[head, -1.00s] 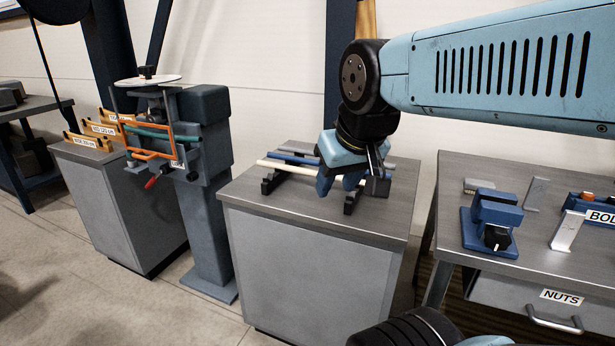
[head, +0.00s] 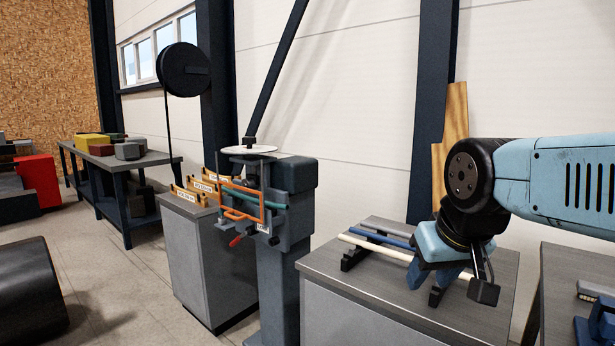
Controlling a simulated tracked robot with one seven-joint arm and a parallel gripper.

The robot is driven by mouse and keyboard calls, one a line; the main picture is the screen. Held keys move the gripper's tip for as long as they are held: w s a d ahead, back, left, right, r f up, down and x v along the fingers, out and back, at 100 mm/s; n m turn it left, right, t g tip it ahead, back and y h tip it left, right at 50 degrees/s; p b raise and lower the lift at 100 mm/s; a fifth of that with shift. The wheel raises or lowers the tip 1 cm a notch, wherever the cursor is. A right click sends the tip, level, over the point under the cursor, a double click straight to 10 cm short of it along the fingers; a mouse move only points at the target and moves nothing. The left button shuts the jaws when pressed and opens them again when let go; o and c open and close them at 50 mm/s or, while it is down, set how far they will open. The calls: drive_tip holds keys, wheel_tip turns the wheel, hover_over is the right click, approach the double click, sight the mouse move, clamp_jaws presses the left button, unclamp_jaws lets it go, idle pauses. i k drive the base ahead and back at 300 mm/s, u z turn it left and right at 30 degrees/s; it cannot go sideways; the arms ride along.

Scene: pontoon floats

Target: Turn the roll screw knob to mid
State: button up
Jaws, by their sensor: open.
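The forming machine (head: 291,205) stands on a grey pedestal left of the middle. A pale round dial (head: 249,150) lies on its top with a small black knob (head: 249,140) at its centre, probably the roll screw knob; its pointer and marks are too small to read. An orange frame (head: 240,212), green roller (head: 240,194) and red-tipped handle (head: 238,240) are on its front. My gripper (head: 446,283) is open over the bench to the right, pointing down and well apart from the machine. Parts of its fingers overlap in this view.
The grey bench (head: 385,315) below my gripper carries a white rod (head: 368,243) and a blue rod (head: 382,236) on black supports. Orange labelled racks (head: 187,196) stand on a cabinet left of the machine. A dark cylinder (head: 30,300) is at lower left; floor between is clear.

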sight(249, 140)
drive_tip(key=u, duration=0.5)
drive_tip(key=k, duration=0.5)
drive_tip(key=u, duration=0.85)
drive_tip(key=k, duration=0.75)
drive_tip(key=u, duration=0.75)
drive_tip(key=i, duration=2.65)
drive_tip(key=z, duration=0.45)
drive_tip(key=i, duration=1.1)
drive_tip(key=z, duration=0.6)
drive_tip(key=i, duration=1)
drive_tip(key=z, duration=0.75)
